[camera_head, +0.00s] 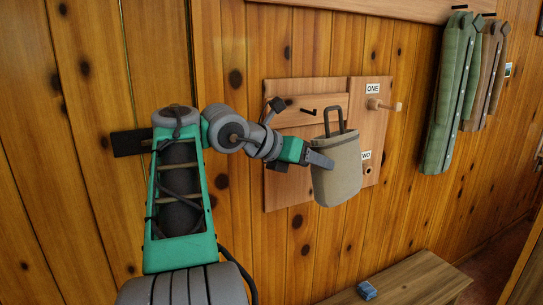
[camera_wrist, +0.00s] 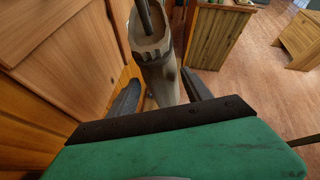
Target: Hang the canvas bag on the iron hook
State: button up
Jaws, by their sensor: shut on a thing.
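The beige canvas bag (camera_head: 336,175) hangs upright in my gripper (camera_head: 318,160), in front of the wall board. Its dark loop handle (camera_head: 334,120) stands up above the open top. In the wrist view the bag (camera_wrist: 160,82) is between the two fingers of my gripper (camera_wrist: 160,95). The black iron hook (camera_head: 308,112) sits on a light wooden strip at the board's upper left. In the head view the handle is just right of the hook, with a small gap between them; the depth between them is hard to tell.
The wooden board (camera_head: 285,170) carries a peg under the label ONE (camera_head: 385,105) and another by TWO (camera_head: 367,170), partly behind the bag. A green coat (camera_head: 452,100) and a brown coat (camera_head: 486,75) hang at right. A bench (camera_head: 415,285) with a blue item (camera_head: 366,290) stands below.

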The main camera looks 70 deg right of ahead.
jog(key=w+d+f+p, duration=0.1)
jog(key=w+d+p, duration=0.5)
jog(key=w+p, duration=0.1)
jog(key=shift+w+d+f, duration=0.25)
jog(key=shift+d+f, duration=0.05)
jog(key=shift+f, duration=0.05)
dwell(0.8)
dwell(0.6)
jog(key=o, duration=1.8)
jog(key=shift+w+a, duration=0.1)
